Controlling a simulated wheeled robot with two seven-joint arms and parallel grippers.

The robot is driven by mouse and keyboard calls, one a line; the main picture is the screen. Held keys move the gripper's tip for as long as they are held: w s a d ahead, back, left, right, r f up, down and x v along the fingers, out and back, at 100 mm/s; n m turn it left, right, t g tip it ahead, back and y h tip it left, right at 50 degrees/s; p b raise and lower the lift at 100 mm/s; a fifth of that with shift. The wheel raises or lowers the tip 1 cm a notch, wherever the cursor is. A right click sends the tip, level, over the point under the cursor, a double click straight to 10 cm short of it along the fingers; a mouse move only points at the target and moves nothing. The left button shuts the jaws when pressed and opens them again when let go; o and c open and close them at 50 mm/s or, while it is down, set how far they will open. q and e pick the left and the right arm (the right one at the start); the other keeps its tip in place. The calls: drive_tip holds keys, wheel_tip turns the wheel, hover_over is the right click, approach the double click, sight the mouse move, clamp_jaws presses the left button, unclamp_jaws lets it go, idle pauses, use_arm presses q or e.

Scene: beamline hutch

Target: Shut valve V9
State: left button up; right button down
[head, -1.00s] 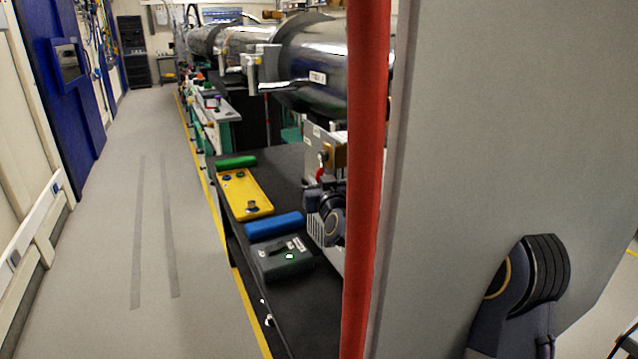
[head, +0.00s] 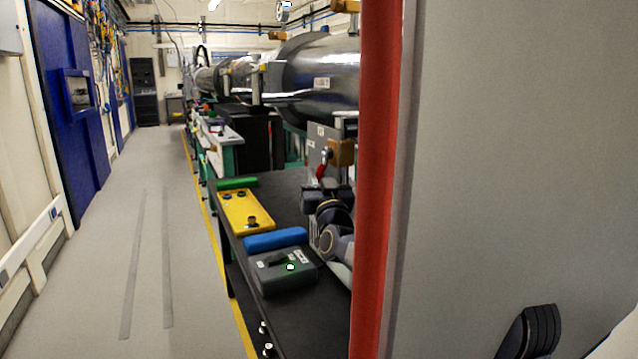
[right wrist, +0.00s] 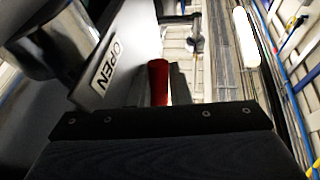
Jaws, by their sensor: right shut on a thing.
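The valve panel (head: 317,152) is a grey plate above the black bench in the head view, with a brass-coloured block (head: 341,152) and a red handle (head: 321,171). My right gripper (head: 318,190) is at the handle. In the right wrist view the red handle (right wrist: 158,82) stands between the fingers, which are shut on it. The handle's lower part is hidden by the gripper. I cannot read V9 on the panel. My left gripper is not in view.
The black bench carries a yellow box (head: 246,210), a blue block (head: 275,239), a green block (head: 237,183) and a dark grey case (head: 283,272). A red post (head: 375,200) and a grey panel (head: 500,150) fill the right. The aisle floor (head: 150,230) is clear.

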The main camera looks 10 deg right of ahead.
drive_tip(key=c, duration=1.7)
unclamp_jaws()
drive_tip(key=v, duration=0.7)
drive_tip(key=shift+s, duration=0.4)
drive_tip(key=shift+f, duration=0.1)
